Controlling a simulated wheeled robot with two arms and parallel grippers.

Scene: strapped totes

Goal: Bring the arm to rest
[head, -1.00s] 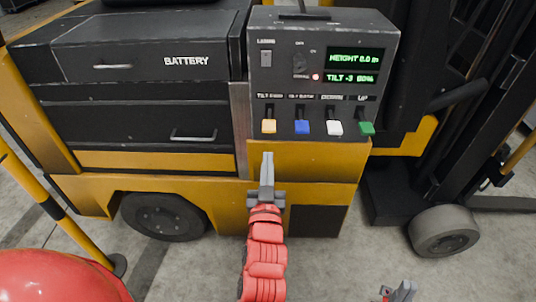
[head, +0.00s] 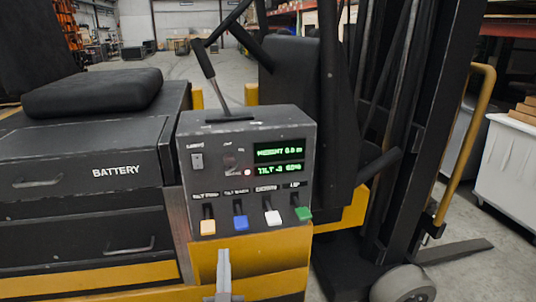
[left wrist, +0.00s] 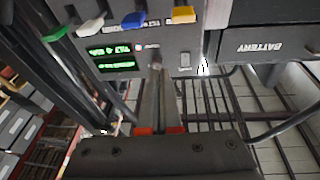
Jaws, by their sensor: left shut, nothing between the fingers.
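My left gripper (head: 223,270) shows at the bottom of the head view, in front of the yellow body just below the control panel (head: 217,150). Its fingers are shut with nothing between them. The left wrist view shows the fingers (left wrist: 157,90) from behind, pointing toward the panel, which appears upside down there. The panel has an orange lever (head: 208,227), a blue lever (head: 240,222), a white lever (head: 272,217) and a green lever (head: 303,213). Its green display (head: 279,161) reads a height of 0.0 m and a tilt of -3. My right gripper is out of view.
A forklift with battery drawers (head: 110,170), a black seat (head: 92,92) and a dark mast (head: 400,120) fills the front. A fork (head: 455,251) and a white tote (head: 508,170) are at the right. Open floor lies behind.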

